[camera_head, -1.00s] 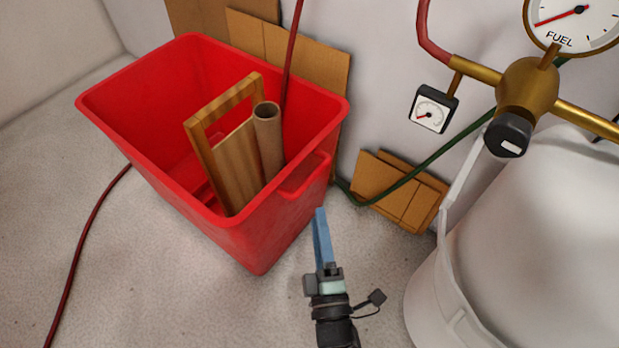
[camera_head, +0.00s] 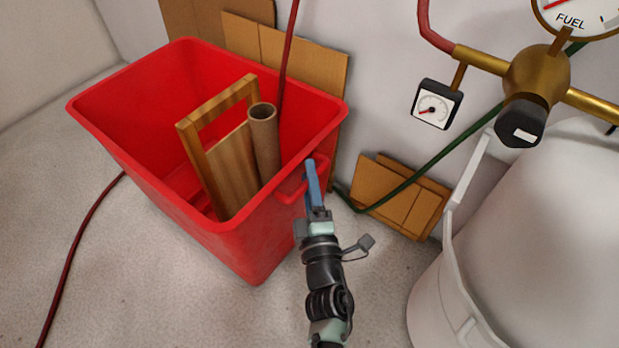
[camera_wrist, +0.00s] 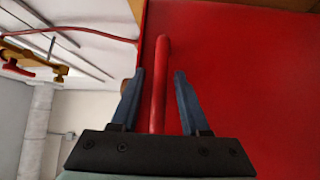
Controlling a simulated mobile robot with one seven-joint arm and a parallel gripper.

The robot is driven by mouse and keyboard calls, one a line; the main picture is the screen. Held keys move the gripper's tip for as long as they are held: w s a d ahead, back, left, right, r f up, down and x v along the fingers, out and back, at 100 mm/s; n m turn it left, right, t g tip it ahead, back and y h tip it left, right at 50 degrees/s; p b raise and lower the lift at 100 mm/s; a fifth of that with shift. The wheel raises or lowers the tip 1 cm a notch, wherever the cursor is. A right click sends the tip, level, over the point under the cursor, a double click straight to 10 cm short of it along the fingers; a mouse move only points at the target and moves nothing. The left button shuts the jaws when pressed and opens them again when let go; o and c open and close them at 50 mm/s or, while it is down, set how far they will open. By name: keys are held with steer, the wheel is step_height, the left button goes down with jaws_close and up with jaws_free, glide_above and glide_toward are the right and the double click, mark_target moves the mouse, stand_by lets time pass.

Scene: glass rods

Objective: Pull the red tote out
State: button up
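The red tote (camera_head: 190,222) stands on the pale floor against the wall, holding a wooden frame (camera_head: 228,160) and a cardboard tube (camera_head: 264,142). Its handle lip (camera_head: 290,192) is on the right end. My gripper (camera_head: 313,172) is at this lip, seen nearly edge-on in the head view. In the wrist view, my gripper (camera_wrist: 158,84) is open, with one blue finger on each side of the red handle (camera_wrist: 158,100). A gap shows between each finger and the handle. The tote's red wall (camera_wrist: 250,80) fills the right of that view.
A white bucket-like container (camera_head: 540,240) stands at right, below brass pipes with gauges (camera_head: 437,104). Cardboard pieces (camera_head: 400,195) lean on the wall. A green hose (camera_head: 430,157) and a dark red hose (camera_head: 82,235) run nearby.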

jaws_close()
stand_by(1.2)
